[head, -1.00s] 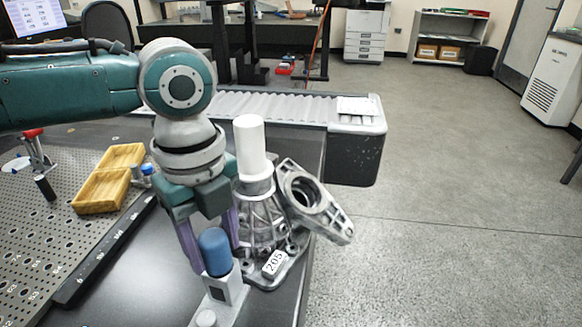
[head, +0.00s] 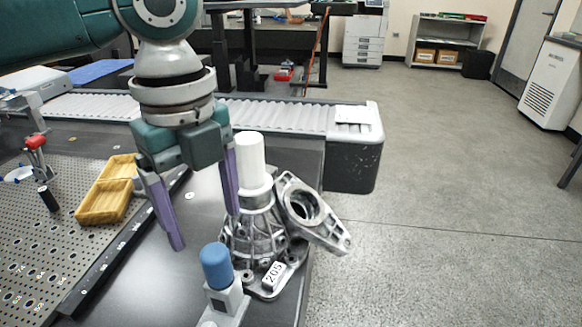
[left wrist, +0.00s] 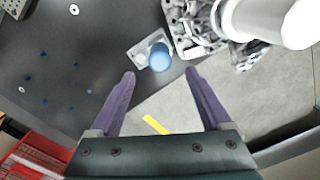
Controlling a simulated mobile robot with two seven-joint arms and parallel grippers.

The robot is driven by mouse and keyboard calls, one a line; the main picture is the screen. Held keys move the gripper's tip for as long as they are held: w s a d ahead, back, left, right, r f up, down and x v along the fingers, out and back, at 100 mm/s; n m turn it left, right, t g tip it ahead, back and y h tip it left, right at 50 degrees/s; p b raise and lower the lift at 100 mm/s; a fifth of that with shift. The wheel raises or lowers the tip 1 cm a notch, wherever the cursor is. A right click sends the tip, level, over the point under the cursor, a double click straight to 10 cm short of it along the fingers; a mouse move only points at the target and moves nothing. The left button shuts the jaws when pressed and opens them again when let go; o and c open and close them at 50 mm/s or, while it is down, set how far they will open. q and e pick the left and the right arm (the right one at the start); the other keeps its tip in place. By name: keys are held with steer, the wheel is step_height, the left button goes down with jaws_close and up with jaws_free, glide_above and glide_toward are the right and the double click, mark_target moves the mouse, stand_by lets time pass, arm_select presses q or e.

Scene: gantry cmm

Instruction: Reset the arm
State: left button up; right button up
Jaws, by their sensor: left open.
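My left gripper (head: 207,232) is open and empty, its two purple fingers pointing down above the dark table. In the head view it is above and behind a blue-capped piece (head: 216,266) on a small light grey base. The blue cap also shows in the left wrist view (left wrist: 159,57), beyond the fingertips and apart from them. The left wrist view shows the gripper (left wrist: 161,74) with a wide gap between its fingers. My right gripper is not in view.
A metal casting (head: 258,235) marked 205 with a white cylinder (head: 250,160) stands close right of the gripper, near the table edge. A perforated plate (head: 50,235) and yellow tray (head: 107,190) lie left. A roller conveyor (head: 270,113) runs behind.

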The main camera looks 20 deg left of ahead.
arm_select(q)
steer(key=shift+r, duration=0.8)
steer(key=shift+d, duration=0.1)
